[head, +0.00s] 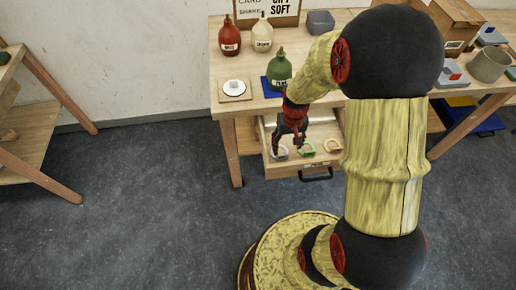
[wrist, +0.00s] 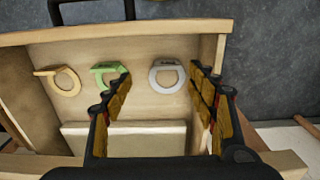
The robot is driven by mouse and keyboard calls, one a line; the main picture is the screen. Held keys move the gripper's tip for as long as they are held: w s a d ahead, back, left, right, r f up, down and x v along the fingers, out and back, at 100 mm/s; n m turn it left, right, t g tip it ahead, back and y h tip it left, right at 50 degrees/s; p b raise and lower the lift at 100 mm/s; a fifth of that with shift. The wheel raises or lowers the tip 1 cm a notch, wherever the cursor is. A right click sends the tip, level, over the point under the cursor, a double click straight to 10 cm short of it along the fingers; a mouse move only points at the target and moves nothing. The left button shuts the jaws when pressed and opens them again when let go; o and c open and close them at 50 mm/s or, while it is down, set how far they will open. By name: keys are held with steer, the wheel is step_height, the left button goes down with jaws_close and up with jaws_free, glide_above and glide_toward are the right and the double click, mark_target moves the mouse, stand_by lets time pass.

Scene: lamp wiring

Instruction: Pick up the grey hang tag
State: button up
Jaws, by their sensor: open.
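The grey hang tag (wrist: 166,90), a ring with a flat bar, lies in the open wooden drawer (wrist: 130,33). In the head view the grey tag (head: 280,153) is at the left of the row, partly hidden by my gripper. A green tag (wrist: 104,76) and a tan tag (wrist: 66,80) lie beside it; they also show in the head view as green (head: 306,149) and tan (head: 332,145). My gripper (wrist: 160,76) is open and empty. Its fingers reach over the drawer on either side of the grey tag in the wrist view, the left one near the green tag.
A pale block (wrist: 124,139) lies in the drawer behind the tags. The table (head: 224,72) above carries a red bottle (head: 229,43), a cream bottle (head: 262,38), a green bottle (head: 279,70) on a blue mat, and a coaster (head: 222,97).

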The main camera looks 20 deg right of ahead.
steer(key=f, duration=0.2)
steer(key=f+b, duration=0.1)
steer(key=shift+w+a+f, duration=0.2)
steer(key=shift+a+f, duration=0.05)
steer(key=shift+w+a+f+b, duration=0.15)
steer(key=shift+f+b, duration=0.3)
steer(key=shift+f, duration=0.45)
steer(key=shift+w+f+b, duration=0.15)
steer(key=shift+f+b, duration=0.25)
steer(key=shift+f, duration=0.45)
steer(key=shift+w+a+f+b, duration=0.15)
steer(key=shift+f+b, duration=0.3)
steer(key=shift+f, duration=0.45)
steer(key=shift+c, duration=0.8)
steer(key=c, duration=0.7)
